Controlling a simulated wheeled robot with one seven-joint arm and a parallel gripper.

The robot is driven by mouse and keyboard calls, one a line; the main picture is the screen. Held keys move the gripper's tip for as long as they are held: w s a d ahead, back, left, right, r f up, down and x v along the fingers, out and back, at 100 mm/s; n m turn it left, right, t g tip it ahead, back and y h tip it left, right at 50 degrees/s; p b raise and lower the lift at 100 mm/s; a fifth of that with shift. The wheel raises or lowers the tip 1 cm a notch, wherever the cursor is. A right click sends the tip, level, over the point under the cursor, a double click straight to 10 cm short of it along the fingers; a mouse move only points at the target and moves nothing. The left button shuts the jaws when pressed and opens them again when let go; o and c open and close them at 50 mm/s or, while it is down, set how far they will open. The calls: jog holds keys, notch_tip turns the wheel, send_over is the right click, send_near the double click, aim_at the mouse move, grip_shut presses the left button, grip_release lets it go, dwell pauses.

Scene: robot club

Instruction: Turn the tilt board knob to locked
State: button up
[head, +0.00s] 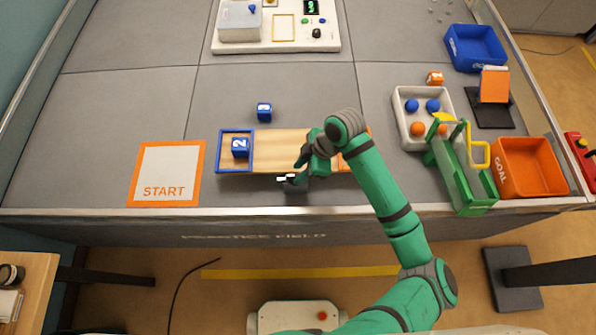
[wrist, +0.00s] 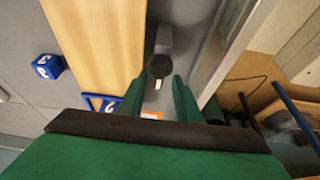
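The tilt board (head: 270,150) is a light wooden plank with a blue-framed end at left and an orange edge at right. Its wood face (wrist: 95,40) also fills the upper left of the wrist view. A dark round knob (wrist: 160,66) with a small white pointer sits on a grey mount beside the board's near long edge. Lock markings are not readable.
A blue block numbered 2 (head: 240,148) is in the board's blue end; another blue block (head: 264,111) stands behind the board. The START mat (head: 166,174) is left. A ball tray (head: 402,117), green ramp (head: 462,180) and orange GOAL bin (head: 530,168) stand right.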

jog(key=shift+x, duration=1.05)
grip_shut()
